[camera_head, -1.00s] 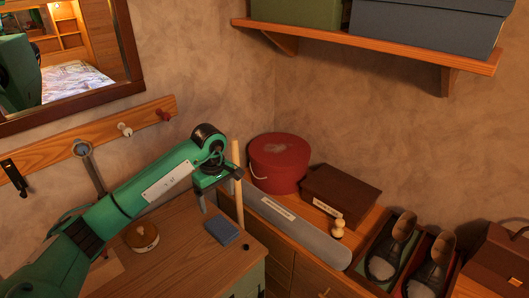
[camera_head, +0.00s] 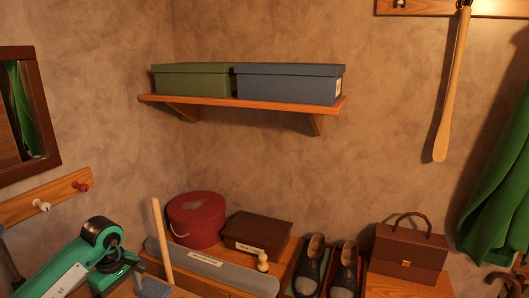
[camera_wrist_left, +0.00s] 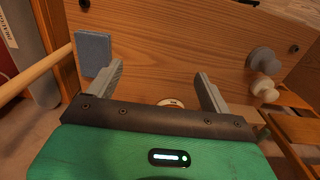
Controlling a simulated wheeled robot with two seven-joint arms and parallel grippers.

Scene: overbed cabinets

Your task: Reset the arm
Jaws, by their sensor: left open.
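My left arm comes in at the lower left of the head view, over the wooden top. Its green wrist and left gripper (camera_head: 138,283) are left of an upright pale wooden rod (camera_head: 162,245), and the picture's bottom edge cuts them off. In the left wrist view my left gripper (camera_wrist_left: 160,72) is open, with its two grey fingers wide apart and nothing between them. The wooden top (camera_wrist_left: 185,40) lies beyond the fingers. A blue block (camera_wrist_left: 93,52) shows beside the left finger, and the rod (camera_wrist_left: 38,78) is farther left. My right gripper is not in view.
A red round box (camera_head: 196,222), a brown box (camera_head: 257,232), a wooden figure (camera_head: 262,263), shoes (camera_head: 312,268) and a brown handbag (camera_head: 408,252) stand along the back. A shelf (camera_head: 240,101) holds a green box (camera_head: 192,79) and a blue box (camera_head: 288,84). A paddle (camera_head: 453,90) hangs right.

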